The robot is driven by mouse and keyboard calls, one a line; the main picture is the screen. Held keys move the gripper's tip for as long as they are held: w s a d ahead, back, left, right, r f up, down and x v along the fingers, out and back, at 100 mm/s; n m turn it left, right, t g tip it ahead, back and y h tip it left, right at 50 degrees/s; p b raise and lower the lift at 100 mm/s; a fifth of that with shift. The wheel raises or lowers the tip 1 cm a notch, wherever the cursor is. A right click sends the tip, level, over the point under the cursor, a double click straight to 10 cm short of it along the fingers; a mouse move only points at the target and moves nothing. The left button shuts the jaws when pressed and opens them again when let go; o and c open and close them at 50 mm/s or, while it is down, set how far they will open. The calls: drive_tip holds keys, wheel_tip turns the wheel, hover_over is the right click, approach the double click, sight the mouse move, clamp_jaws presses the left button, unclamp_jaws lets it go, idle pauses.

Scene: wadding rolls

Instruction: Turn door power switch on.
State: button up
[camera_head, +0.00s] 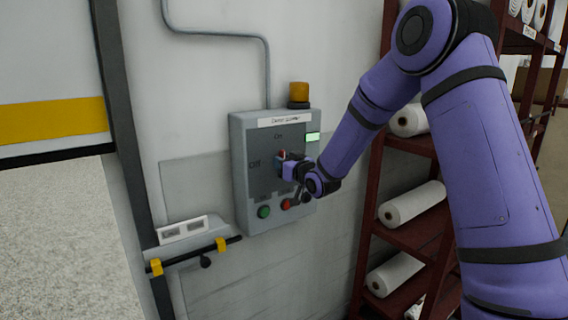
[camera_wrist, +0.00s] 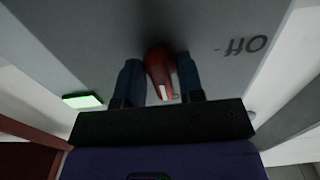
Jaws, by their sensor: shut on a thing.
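The grey door power box (camera_head: 240,190) is mounted on the wall, with "On" marked at the top of its dark panel and "Off" at the left. My gripper (camera_head: 284,164) is at the middle of this panel. In the wrist view, my gripper (camera_wrist: 158,82) is shut on the red switch handle (camera_wrist: 157,66), with a dark finger on each side. A white mark shows on the handle. The "Off" label (camera_wrist: 243,45) appears upside down to its right. The "On" label is out of the wrist view. The handle's exact angle is hard to tell.
A green-lit indicator (camera_head: 313,137) is on the box's right, and an amber lamp (camera_head: 299,94) on top. A green button (camera_head: 264,212) and red button (camera_head: 286,204) sit below my gripper. A dark red shelf (camera_head: 417,236) with white rolls (camera_head: 412,204) stands close at right.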

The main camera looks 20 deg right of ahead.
drive_tip(key=o, duration=0.6)
drive_tip(key=v, duration=1)
drive_tip(key=shift+s+d, duration=0.15)
drive_tip(key=shift+s, duration=0.25)
drive_tip(key=s+d+r+m+g+h, duration=0.25)
drive_tip(key=s+r+g+h, duration=0.4)
drive_tip(key=s, duration=0.65)
drive_tip(key=s+r+g, duration=0.1)
drive_tip(key=s, duration=0.7)
drive_tip(key=s+g, duration=0.2)
drive_tip(key=s, duration=0.7)
drive_tip(key=s+r+m+g+y, duration=0.1)
drive_tip(key=s+g, duration=0.1)
drive_tip(key=s, duration=0.6)
drive_tip(key=shift+s+d+r+g, duration=0.25)
drive_tip(key=shift+s+d+r, duration=0.1)
